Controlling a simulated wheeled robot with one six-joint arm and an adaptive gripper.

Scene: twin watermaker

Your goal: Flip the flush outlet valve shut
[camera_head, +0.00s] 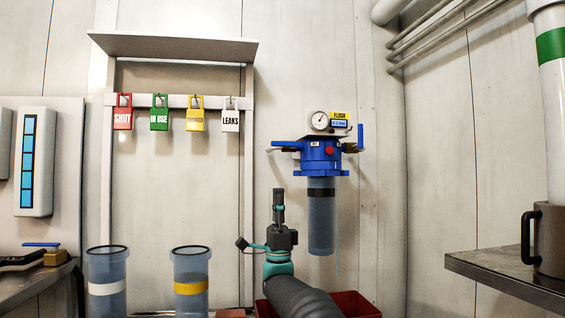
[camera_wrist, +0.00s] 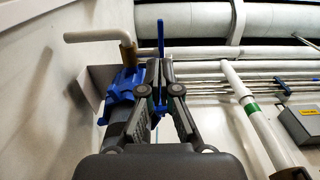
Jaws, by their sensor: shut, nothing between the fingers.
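The flush filter unit (camera_head: 320,152) hangs on the back wall, with a blue head, a gauge and a yellow FLUSH label (camera_head: 340,115). A blue lever on its left (camera_head: 284,149) lies about level. A blue lever on its right (camera_head: 361,136) stands upright. The frames do not mark which is the outlet. My gripper (camera_head: 279,193) points up, below and left of the blue head, apparently nearer the camera. In the wrist view my gripper (camera_wrist: 160,68) is shut and empty. An upright blue lever (camera_wrist: 161,36) shows beyond its tips; touching cannot be told.
A clear filter bowl (camera_head: 321,225) hangs under the head. Coloured tags (camera_head: 196,115) hang on a rail at left. Two clear canisters (camera_head: 191,280) stand below. A red bin (camera_head: 355,304) is behind my arm. A shelf with a dark mug (camera_head: 549,240) is at right.

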